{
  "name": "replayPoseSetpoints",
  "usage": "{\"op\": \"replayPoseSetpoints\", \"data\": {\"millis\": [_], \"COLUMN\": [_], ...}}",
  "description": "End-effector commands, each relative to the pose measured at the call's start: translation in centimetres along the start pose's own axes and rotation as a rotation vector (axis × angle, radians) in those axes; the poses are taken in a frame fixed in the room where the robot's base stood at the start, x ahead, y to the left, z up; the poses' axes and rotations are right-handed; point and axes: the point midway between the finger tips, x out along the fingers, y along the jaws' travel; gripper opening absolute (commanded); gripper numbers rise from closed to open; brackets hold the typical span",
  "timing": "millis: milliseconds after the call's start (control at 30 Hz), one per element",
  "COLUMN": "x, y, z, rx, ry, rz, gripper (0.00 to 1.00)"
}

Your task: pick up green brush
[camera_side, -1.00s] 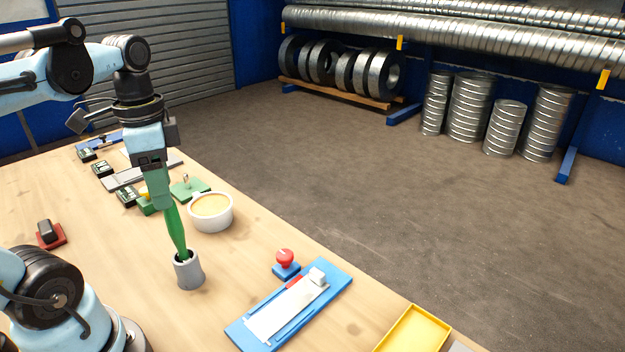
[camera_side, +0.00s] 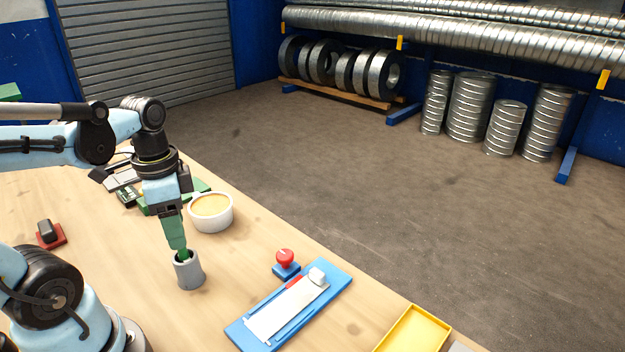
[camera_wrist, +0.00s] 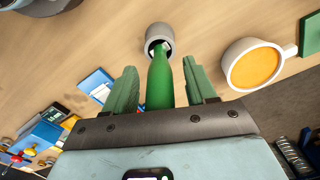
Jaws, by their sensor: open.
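The green brush (camera_wrist: 160,82) stands in a grey cup (camera_side: 189,272), its lower end inside the cup. In the side view most of the brush is hidden behind my gripper (camera_side: 178,250), and only a little green shows at the cup's mouth. In the wrist view my gripper (camera_wrist: 162,90) has its two green fingers apart, one on each side of the brush handle, with small gaps on both sides. The grey cup also shows in the wrist view (camera_wrist: 158,31), beyond the fingertips.
A white cup of orange stuff (camera_side: 211,211) stands close behind my gripper. A red-knobbed blue stand (camera_side: 286,264) and a blue board (camera_side: 290,305) lie to the right. A yellow tray (camera_side: 414,330) is at the table edge. A red block with a dark handle (camera_side: 49,235) lies left.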

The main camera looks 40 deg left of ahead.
Motion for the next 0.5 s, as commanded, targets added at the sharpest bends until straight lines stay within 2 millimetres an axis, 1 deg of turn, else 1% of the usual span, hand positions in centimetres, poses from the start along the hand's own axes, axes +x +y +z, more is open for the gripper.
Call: {"op": "replayPoseSetpoints", "data": {"millis": [167, 200, 367, 500], "x": [0.01, 0.01, 0.0, -0.01], "y": [-0.01, 0.0, 0.0, 0.0], "z": [0.0, 0.0, 0.0, 0.0], "rx": [0.0, 0.0, 0.0, 0.0], "ry": [0.0, 0.0, 0.0, 0.0], "rz": [0.0, 0.0, 0.0, 0.0], "gripper": [0.56, 0.54, 0.3, 0.09]}}
